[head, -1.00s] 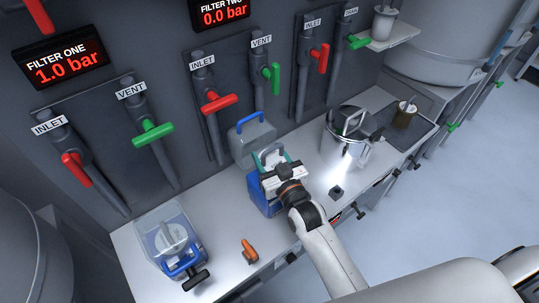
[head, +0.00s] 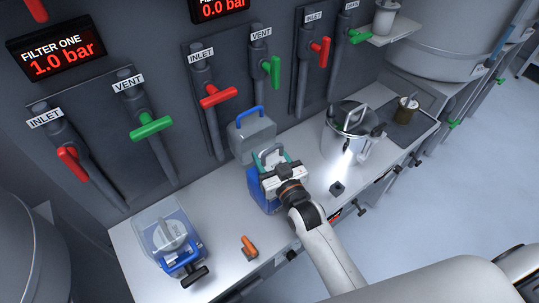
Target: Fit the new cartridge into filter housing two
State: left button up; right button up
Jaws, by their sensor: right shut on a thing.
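Filter housing two (head: 263,196) is a blue housing on the bench, below the inlet and vent valves of the second panel. Its clear lid (head: 252,137) with a blue handle stands open behind it. My right gripper (head: 281,172) is at the housing's open top, shut on the cartridge (head: 269,154), whose pale looped top and teal edge show. The gripper and the housing wall hide the rest of the cartridge, so I cannot tell how deep it sits. My left gripper is not in view.
Filter housing one (head: 166,236), with its clear cover closed, stands front left. An orange-handled tool (head: 249,246) and a small dark block (head: 337,188) lie on the bench.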

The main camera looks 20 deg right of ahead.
aim_at(269, 166)
jog(key=shift+f+b, duration=1.1)
jog(key=shift+f, duration=0.6)
jog(key=o, duration=1.2)
jog(key=shift+f, duration=0.1)
jog(key=o, duration=0.4)
jog(key=shift+s+f, duration=0.15)
jog(key=shift+f, duration=0.1)
jog(key=shift+s+d+p, duration=0.2)
jog(key=shift+s+p, duration=0.5)
jog(key=shift+s, duration=0.75)
jog(key=shift+s+d+r+p, duration=0.15)
jog(key=shift+s+p, duration=0.15)
jog(key=shift+s, duration=0.4)
jog(key=shift+s+d+r+p, duration=0.15)
jog(key=shift+s+p, duration=0.15)
jog(key=shift+s, duration=0.4)
